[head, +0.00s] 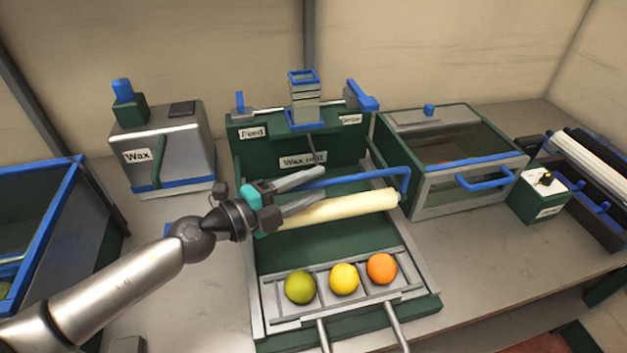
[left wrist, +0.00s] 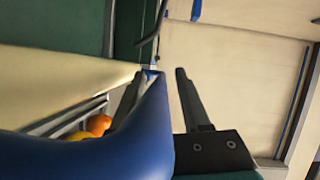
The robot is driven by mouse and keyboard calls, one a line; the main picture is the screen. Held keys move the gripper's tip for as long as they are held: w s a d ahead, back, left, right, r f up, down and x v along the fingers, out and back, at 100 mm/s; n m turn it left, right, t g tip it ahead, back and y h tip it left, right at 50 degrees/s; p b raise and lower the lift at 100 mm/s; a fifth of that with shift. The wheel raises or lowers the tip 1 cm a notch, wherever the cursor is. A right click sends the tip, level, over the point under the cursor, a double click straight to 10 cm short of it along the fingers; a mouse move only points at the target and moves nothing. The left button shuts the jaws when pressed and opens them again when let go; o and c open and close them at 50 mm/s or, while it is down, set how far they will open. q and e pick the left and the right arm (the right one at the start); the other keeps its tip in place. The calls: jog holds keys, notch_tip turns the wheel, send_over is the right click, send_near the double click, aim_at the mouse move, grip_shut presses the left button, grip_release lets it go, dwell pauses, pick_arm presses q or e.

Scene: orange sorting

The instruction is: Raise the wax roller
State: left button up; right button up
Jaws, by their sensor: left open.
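The wax roller (head: 345,206) is a long cream cylinder lying across the green wax unit (head: 262,160), behind the fruit rack. A blue handle bar (head: 380,171) runs along behind it and bends down at its right end. My left gripper (head: 320,184) is open at the left part of the bar, with one finger on the far side and one over the roller. In the left wrist view the blue bar (left wrist: 110,140) looms large close to the fingers (left wrist: 160,95), and the cream roller (left wrist: 60,80) lies left of it. I cannot tell whether the fingers touch the bar.
Green, yellow and orange fruits (head: 343,279) sit on the rack in front of the roller. A Wax tank (head: 185,140) stands at the left. A glass-topped box (head: 425,200) with a blue handle stands close at the right. Bare bench (head: 480,245) lies at the right front.

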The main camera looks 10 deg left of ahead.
pick_arm(q)
jog(key=shift+w+d, duration=0.2)
jog(key=shift+d, duration=0.05)
grip_shut()
dwell(0.3)
dwell(1.0)
